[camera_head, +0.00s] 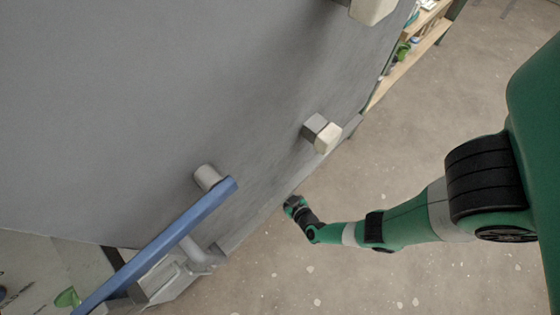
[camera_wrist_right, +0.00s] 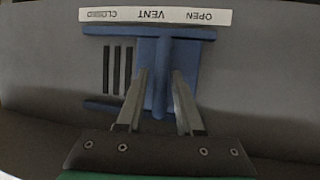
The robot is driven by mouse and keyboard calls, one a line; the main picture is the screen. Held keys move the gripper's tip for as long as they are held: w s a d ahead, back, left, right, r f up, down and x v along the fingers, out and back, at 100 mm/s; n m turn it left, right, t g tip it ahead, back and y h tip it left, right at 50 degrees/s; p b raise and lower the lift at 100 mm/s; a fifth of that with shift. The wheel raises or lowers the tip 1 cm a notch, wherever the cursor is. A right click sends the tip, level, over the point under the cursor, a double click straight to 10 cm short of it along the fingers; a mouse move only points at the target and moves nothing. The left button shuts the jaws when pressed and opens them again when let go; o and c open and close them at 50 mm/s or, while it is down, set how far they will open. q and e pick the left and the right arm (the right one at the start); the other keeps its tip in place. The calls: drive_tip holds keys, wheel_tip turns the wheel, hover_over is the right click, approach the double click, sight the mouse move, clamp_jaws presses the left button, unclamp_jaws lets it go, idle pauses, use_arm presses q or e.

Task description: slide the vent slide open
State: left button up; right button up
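The blue vent slide (camera_wrist_right: 190,62) shows in the right wrist view on a grey panel, under a white label strip (camera_wrist_right: 155,16) reading OPEN, VENT and CLOSED upside down. It sits towards the OPEN end, with several dark vent slots (camera_wrist_right: 117,70) uncovered to its left. Its upright blue handle (camera_wrist_right: 162,75) stands between the fingers of my right gripper (camera_wrist_right: 161,78). A narrow gap shows on each side of the handle, so the gripper appears open around it. In the head view the kiln-like grey body hides the slide and right gripper. My left gripper is not in view.
A large grey body (camera_head: 150,90) fills the left of the head view. A blue bar handle (camera_head: 160,250) and pale-tipped latches (camera_head: 326,138) stick out from it. Wooden shelves (camera_head: 410,60) stand at the top right. The speckled floor (camera_head: 340,275) is clear around my right arm.

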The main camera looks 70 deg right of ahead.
drive_tip(key=shift+o, duration=0.7)
drive_tip(key=shift+s+a+r, duration=0.1)
drive_tip(key=shift+r, duration=0.05)
drive_tip(key=p+v, duration=0.6)
drive_tip(key=v, duration=0.5)
drive_tip(key=shift+s, duration=0.2)
